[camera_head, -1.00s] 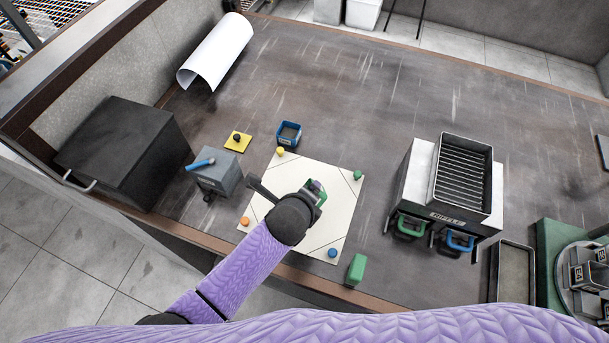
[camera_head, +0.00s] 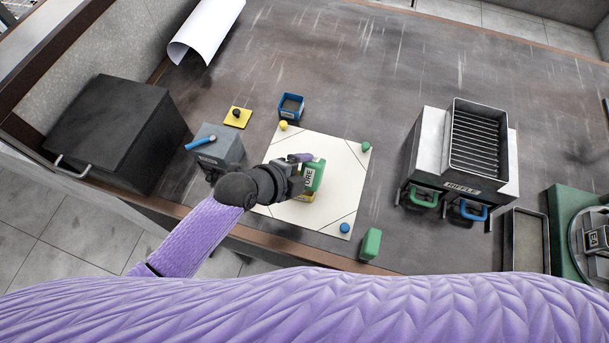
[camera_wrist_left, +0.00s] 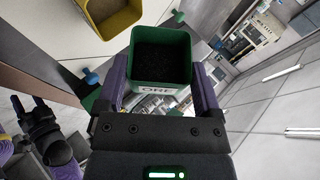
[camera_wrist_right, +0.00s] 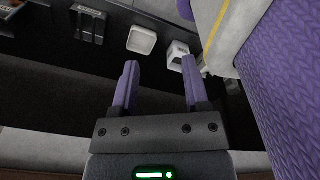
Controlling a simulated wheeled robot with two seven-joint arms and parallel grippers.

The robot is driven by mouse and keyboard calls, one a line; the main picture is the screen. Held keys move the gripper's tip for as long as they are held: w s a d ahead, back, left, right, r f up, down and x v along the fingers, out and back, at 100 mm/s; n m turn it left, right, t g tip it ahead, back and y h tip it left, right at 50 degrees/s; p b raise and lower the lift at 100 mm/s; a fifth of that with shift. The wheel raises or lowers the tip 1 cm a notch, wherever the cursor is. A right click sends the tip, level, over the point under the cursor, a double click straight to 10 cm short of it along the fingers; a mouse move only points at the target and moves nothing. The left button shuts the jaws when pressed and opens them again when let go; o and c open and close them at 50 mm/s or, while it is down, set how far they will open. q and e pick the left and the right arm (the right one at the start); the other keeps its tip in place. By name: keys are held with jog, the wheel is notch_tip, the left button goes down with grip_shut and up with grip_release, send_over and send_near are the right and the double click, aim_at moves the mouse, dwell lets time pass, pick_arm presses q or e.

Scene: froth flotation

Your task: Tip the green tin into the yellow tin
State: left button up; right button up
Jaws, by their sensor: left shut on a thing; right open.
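The green tin (camera_head: 314,174), labelled ORE, is in my left gripper (camera_head: 302,168), which is shut on it above the white mat. In the left wrist view the green tin (camera_wrist_left: 160,88) holds dark grains. The yellow tin (camera_head: 307,196) stands on the mat just below the green tin, mostly hidden by it and my gripper in the head view. In the left wrist view the yellow tin (camera_wrist_left: 122,22) shows brownish material inside, cut off at the top edge. The green tin looks tilted in the head view. My right gripper (camera_wrist_right: 159,75) is open and empty.
The white mat (camera_head: 335,195) has coloured knobs near its corners. A blue tin (camera_head: 291,107) stands behind it, a grey box (camera_head: 218,146) to its left, a green block (camera_head: 371,244) at the front right. The riffle splitter (camera_head: 450,165) stands further right.

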pick_arm(q)
jog(key=a+n+h+b, duration=0.1)
jog(key=h+b, duration=0.1)
jog(key=b, duration=0.3)
jog(key=shift+w+a+f, duration=0.1)
jog(key=shift+w+a, duration=0.1)
dwell(0.3)
jog(key=shift+h, duration=0.3)
dwell(0.5)
dwell(0.9)
notch_tip(320, 180, up, 4)
jog(key=shift+f+p, duration=0.2)
jog(key=shift+p, duration=0.9)
